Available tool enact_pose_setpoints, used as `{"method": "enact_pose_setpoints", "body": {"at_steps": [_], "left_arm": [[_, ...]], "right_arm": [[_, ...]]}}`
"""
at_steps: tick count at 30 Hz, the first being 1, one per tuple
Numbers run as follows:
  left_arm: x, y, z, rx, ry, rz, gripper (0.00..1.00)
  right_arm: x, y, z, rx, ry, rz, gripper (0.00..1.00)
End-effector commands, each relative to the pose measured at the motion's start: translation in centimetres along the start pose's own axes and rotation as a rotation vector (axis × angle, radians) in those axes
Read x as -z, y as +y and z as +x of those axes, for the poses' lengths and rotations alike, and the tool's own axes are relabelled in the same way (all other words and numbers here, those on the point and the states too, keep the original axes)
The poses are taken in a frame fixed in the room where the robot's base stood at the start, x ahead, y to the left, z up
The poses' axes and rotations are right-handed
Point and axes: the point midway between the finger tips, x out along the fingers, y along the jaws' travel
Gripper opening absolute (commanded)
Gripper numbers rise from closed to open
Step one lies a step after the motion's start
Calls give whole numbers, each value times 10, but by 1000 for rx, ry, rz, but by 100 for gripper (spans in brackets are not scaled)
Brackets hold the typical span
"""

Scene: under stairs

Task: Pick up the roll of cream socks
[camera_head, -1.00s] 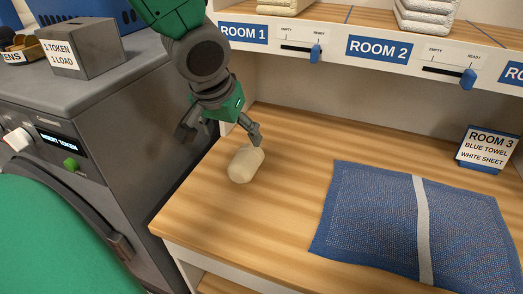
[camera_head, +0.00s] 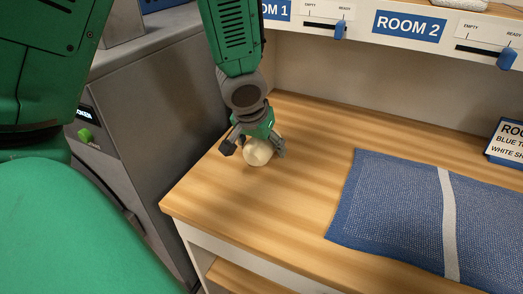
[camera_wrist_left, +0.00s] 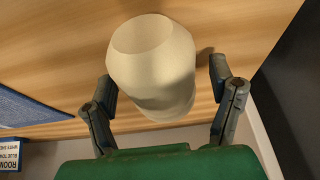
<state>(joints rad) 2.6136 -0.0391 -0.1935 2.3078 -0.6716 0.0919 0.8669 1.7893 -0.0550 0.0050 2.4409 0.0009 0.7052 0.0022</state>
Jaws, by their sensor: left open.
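The roll of cream socks (camera_head: 258,152) lies on the wooden counter near its left end. In the left wrist view the roll (camera_wrist_left: 152,65) fills the space between the two fingers. My left gripper (camera_head: 254,149) is over the roll, with one finger on each side of it. The left wrist view shows its fingers (camera_wrist_left: 163,88) spread, with a visible gap on the right; on the left the finger is very close to the roll, and I cannot tell whether it touches. The gripper's palm and fingers hide part of the roll in the head view. My right gripper is not in view.
A blue mat with a grey stripe (camera_head: 390,205) lies on the counter to the right. A shelf edge with room labels and sliders (camera_head: 408,25) runs along the back. A Room 3 sign (camera_head: 506,143) stands at right. A grey machine (camera_head: 150,110) stands left of the counter.

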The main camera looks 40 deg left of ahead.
Motion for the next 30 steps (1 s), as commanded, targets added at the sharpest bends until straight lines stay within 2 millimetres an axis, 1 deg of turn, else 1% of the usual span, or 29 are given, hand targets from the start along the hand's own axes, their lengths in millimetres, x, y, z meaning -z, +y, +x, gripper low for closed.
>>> {"method": "enact_pose_setpoints", "body": {"at_steps": [2,8,9,11,12,13,20,23,26,30], "left_arm": [[0,0,4,0,2,1,77],[1,-2,4,-3,1,-1,77],[1,-2,4,-3,1,-1,63],[1,-3,4,-3,1,-2,42],[1,-3,5,-4,0,-2,28],[1,-3,5,-4,0,-2,23],[0,-3,5,-1,-2,-1,23],[1,-3,2,-1,-3,-2,23],[7,-2,-10,-4,1,-4,23],[18,-2,-38,-6,4,-3,23]], "right_arm": [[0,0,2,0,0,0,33],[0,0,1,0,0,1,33],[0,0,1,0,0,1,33],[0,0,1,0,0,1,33],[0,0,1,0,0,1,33],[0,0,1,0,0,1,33],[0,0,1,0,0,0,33],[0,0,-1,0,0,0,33],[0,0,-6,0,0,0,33],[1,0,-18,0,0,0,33]]}}
